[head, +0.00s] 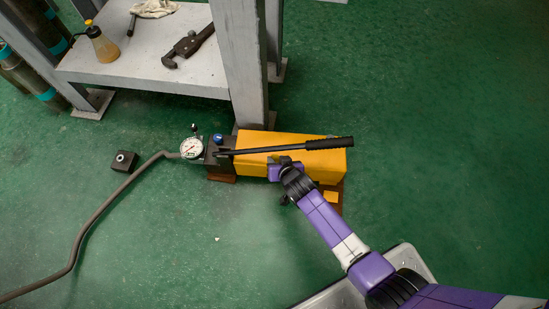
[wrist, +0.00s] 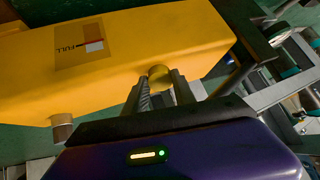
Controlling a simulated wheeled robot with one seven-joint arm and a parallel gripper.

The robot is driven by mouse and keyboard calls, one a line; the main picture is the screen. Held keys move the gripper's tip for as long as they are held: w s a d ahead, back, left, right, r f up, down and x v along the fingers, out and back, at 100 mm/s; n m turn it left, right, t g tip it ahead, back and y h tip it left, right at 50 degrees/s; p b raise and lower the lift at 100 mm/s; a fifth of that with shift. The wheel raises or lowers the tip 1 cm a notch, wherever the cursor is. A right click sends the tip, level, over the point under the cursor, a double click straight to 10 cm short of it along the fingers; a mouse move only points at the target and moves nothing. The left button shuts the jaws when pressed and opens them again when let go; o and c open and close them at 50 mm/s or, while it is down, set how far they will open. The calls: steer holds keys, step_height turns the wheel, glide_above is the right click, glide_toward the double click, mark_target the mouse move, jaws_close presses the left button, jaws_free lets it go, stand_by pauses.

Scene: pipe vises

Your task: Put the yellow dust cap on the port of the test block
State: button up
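The test block looks to be the small dark block (head: 124,160) on the green floor, left of the pump. A light ring with a dark centre, apparently the port, shows on it. My gripper (head: 287,163) is beside the front of the yellow pump body. In the wrist view my gripper (wrist: 159,84) has a small round yellow cap (wrist: 159,76) between its fingertips. Both fingers appear to touch the cap. The cap overlaps the pump body's lower edge in that view; I cannot tell whether it touches the pump. The head view does not show the cap clearly.
The yellow pump (head: 245,147) has a black lever (head: 300,147), a gauge (head: 192,148) and a grey hose (head: 85,230) curving across the floor left. A steel bench (head: 140,65) stands behind it. A brass-coloured fitting (wrist: 62,127) shows in the wrist view.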

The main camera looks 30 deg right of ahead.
jaws_close()
steer(key=shift+r, duration=0.2)
